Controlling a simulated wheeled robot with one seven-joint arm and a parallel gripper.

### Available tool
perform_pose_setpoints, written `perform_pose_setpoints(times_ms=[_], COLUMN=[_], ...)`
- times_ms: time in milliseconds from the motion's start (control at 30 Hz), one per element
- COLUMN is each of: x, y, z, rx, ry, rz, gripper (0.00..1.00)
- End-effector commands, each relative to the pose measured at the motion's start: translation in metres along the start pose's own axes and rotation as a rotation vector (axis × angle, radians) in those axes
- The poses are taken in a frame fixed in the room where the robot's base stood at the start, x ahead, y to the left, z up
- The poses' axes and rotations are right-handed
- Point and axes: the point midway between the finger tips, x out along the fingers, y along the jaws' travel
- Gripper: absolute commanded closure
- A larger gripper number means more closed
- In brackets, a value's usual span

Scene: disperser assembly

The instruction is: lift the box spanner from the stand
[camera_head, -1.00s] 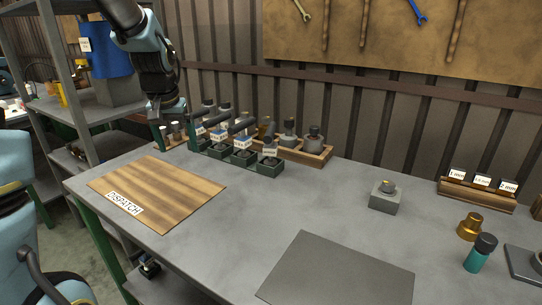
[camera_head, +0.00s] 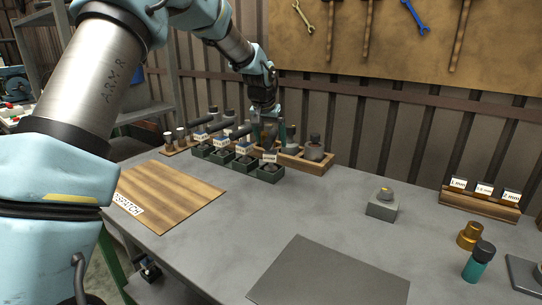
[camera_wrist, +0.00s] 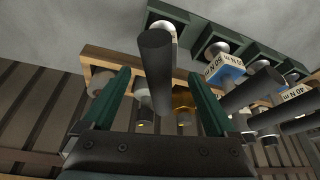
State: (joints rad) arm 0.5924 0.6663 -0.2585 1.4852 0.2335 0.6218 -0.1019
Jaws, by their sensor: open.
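My gripper (camera_head: 267,122) is open above the tool rack at the back of the table, its fingers partly hidden. In the wrist view my green fingers (camera_wrist: 160,72) are spread on either side of a dark cylindrical handle (camera_wrist: 157,65). It rises toward the camera from the end holder of a row of green holders (camera_wrist: 183,15). I see no firm grip on it. Several similar dark handles with labels lie to its right. The green holders (camera_head: 268,175) also show in the head view. I cannot tell for sure which tool is the box spanner.
A wooden tray (camera_head: 322,168) with metal parts stands right behind the holders. A dispatch board (camera_head: 170,195) lies at left, a grey mat (camera_head: 330,275) at front. A grey block (camera_head: 381,209) and a labelled wooden rack (camera_head: 480,206) stand at right. The middle tabletop is clear.

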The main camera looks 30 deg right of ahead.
Motion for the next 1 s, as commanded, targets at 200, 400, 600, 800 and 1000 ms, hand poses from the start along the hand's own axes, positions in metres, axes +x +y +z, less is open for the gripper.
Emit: perform_pose_setpoints(times_ms=[200, 400, 600, 800, 1000], x=[0.029, 0.047, 0.048, 0.048, 0.048], y=[-0.002, -0.002, -0.002, -0.002, -0.002], z=[0.001, 0.001, 0.001, 0.002, 0.002], rx=[0.001, 0.0, 0.0, 0.0, 0.0], ry=[-0.004, -0.002, -0.001, -0.001, -0.001], rz=[0.001, 0.001, 0.0, 0.0, 0.0], gripper=[0.08, 0.08, 0.08, 0.3, 0.52])
